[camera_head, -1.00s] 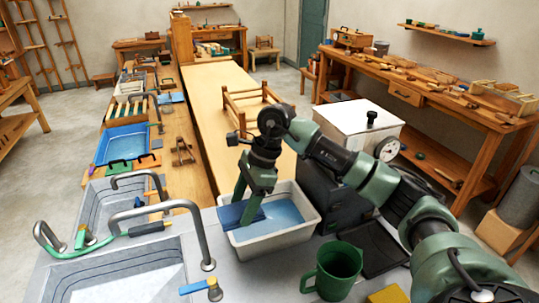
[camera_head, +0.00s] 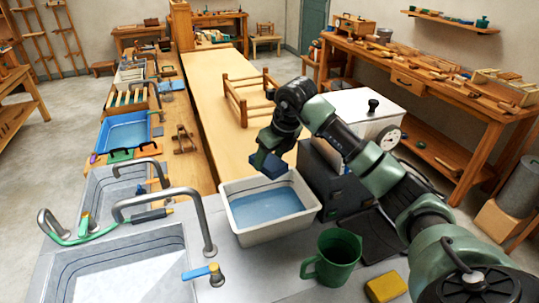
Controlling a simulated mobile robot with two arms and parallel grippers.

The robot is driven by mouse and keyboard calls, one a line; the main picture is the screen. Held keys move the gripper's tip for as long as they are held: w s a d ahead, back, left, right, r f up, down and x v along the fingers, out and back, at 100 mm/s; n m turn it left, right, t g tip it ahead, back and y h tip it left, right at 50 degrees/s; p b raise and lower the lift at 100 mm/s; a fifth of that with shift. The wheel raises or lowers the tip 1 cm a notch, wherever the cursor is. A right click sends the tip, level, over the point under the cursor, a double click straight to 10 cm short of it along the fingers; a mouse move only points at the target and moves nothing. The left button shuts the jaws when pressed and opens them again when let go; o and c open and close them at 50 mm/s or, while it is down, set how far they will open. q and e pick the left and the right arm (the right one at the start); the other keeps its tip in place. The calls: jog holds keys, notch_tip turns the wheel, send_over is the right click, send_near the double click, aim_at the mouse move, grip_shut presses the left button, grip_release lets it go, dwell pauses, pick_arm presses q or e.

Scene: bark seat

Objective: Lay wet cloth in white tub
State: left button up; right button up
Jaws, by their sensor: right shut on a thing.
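The white tub (camera_head: 243,238) stands on the grey counter and holds bluish water (camera_head: 266,205). My right gripper (camera_head: 272,153) is above the tub's back edge, pointing down. It is shut on a dark blue folded cloth (camera_head: 268,166), which hangs just over the back rim of the tub. The fingertips are largely hidden by the wrist and the cloth. I cannot tell whether the cloth touches the rim. My left gripper is not in view.
A green mug (camera_head: 334,258) and a yellow sponge-like block (camera_head: 386,287) stand in front right of the tub. A white box with a dial (camera_head: 352,117) is behind right. Metal sinks with curved taps (camera_head: 203,225) lie left. The long wooden table (camera_head: 215,100) behind is largely clear.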

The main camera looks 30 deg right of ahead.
notch_tip(320, 180, down, 15)
jog(key=b, duration=1)
jog(key=o, duration=1.4)
jog(key=b+v, duration=0.1)
jog(key=v, duration=0.6)
jog(key=shift+s+r, duration=0.15)
jog(key=shift+r, duration=0.2)
